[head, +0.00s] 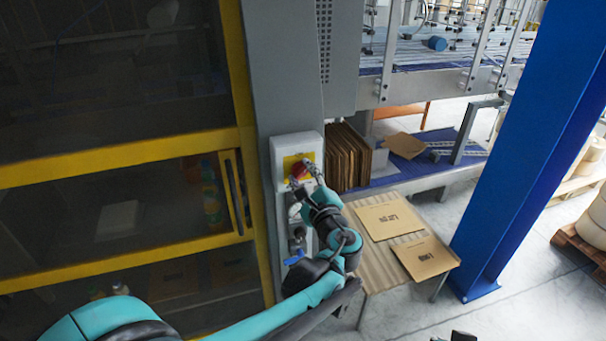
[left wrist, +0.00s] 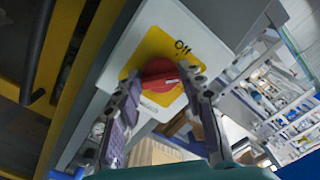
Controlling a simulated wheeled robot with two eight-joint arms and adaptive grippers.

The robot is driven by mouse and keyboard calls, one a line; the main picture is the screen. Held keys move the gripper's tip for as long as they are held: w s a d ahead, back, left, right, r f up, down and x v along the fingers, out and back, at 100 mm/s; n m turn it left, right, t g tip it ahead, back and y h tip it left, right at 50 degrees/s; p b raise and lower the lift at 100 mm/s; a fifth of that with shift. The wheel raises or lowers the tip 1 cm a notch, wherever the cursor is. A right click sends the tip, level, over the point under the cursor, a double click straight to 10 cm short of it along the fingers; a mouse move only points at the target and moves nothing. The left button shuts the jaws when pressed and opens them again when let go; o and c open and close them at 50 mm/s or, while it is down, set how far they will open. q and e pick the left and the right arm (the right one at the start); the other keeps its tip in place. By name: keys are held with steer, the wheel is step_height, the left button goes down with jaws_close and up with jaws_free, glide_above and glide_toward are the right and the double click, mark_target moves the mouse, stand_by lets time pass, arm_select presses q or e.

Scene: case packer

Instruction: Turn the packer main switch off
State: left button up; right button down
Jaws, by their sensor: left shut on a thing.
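The packer main switch is a red rotary knob (head: 299,172) on a yellow plate (head: 291,162), set on a pale box on the grey machine column. The word "Off" is on the yellow plate (left wrist: 162,46), above and right of the knob. Another label below the knob is too small to read. My left gripper (head: 306,175) is shut on the knob, one finger on each side, as the left wrist view (left wrist: 160,84) shows. A dark part at the bottom edge may be my right gripper (head: 460,337).
Other controls (head: 297,232) sit below the switch. A yellow-framed door (head: 128,160) is at left. A table (head: 372,270) with flat cartons (head: 388,219) stands at right, before a blue post (head: 535,140). Upright cardboard sheets (head: 346,158) stand behind the arm.

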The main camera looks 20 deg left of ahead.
arm_select(q)
steer(key=n, duration=0.4)
steer(key=shift+f+n, duration=0.15)
steer(key=shift+n, duration=1.75)
steer(key=o, duration=1.1)
steer(key=shift+a, duration=0.1)
steer(key=shift+o, duration=0.2)
steer(key=v, duration=1.2)
